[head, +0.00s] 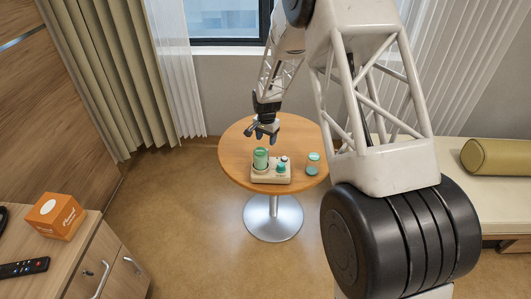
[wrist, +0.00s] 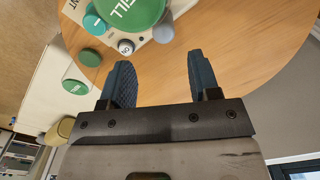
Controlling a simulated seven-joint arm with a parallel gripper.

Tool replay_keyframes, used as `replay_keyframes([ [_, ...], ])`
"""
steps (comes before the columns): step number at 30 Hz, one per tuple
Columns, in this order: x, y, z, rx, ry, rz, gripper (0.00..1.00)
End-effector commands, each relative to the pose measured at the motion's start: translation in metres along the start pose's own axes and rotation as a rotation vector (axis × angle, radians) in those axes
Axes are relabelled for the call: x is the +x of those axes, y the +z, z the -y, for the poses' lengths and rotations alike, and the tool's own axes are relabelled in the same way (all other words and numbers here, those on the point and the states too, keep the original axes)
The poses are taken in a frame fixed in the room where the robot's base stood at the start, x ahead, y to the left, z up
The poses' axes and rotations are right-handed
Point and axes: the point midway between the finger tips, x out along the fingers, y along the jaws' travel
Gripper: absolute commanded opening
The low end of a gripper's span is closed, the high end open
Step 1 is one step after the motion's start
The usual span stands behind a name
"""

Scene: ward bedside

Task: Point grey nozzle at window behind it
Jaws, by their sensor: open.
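A beige nebuliser-like device (head: 271,175) stands on the round wooden table in the head view. It carries a green tank (head: 260,158), a teal dial (head: 281,169) and a button. The wrist view shows the tank's green lid (wrist: 128,10) marked FILL and the ON button (wrist: 126,46). A small rounded grey part, seemingly the nozzle (wrist: 163,34), shows beside the tank on the gripper's side; its pointing direction is unclear. In the head view the tank seems to hide it. My gripper (head: 262,136) is open and empty above the table, behind the device.
The window (head: 225,20) is behind the table. A cabinet at left holds an orange box (head: 55,216) and a remote (head: 24,267). A bench (head: 500,190) stands at right.

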Motion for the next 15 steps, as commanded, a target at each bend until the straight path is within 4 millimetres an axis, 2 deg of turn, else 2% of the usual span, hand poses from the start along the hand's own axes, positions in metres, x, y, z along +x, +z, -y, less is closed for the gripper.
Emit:
replay_keyframes([
  [4, 0.0074, -0.0014, 0.0048, 0.006, 0.001, 0.001, 0.56],
  [15, 0.0085, -0.0013, 0.0046, 0.007, 0.001, 0.001, 0.56],
])
